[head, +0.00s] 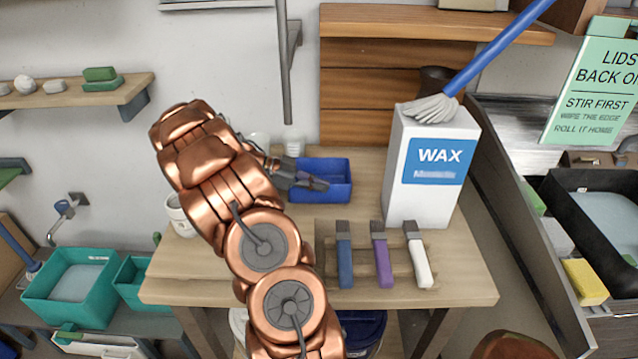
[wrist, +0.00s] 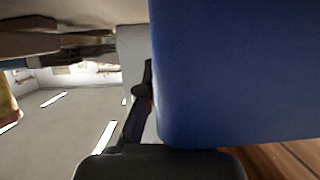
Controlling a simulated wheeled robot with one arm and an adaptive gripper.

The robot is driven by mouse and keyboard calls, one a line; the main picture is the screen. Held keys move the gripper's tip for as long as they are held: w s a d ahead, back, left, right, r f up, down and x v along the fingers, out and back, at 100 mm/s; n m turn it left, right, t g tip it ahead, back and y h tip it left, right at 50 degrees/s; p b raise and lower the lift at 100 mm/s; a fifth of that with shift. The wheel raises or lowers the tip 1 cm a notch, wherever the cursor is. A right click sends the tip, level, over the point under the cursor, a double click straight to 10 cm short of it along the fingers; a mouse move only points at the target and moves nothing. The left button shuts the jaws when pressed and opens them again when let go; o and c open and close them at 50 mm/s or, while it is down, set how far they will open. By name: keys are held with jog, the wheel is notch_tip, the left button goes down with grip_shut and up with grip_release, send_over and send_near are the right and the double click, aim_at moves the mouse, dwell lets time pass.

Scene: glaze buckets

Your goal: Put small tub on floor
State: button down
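A small blue rectangular tub (head: 338,186) is at the back of the wooden table, open side up. My gripper (head: 308,183) is at its left side, with a dark finger reaching over the tub's near left part. In the wrist view a blue wall of the tub (wrist: 235,70) fills the right side, very close to dark gripper parts (wrist: 145,135). The finger gap is not clear, so I cannot tell whether the fingers are closed on the wall. The floor is mostly hidden in the head view.
A white wax box (head: 409,190) with a brush on top stands right of the tub. Blue, purple and white-handled brushes (head: 380,255) lie in front. A white mug (head: 180,215) is at the left. Teal tubs (head: 70,290) sit on a lower left bench. Buckets (head: 362,330) are below the table.

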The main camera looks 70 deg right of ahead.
jog(key=shift+f+b, duration=0.15)
jog(key=shift+b, duration=0.15)
jog(key=c, duration=1.3)
grip_release()
jog(key=shift+r, duration=0.2)
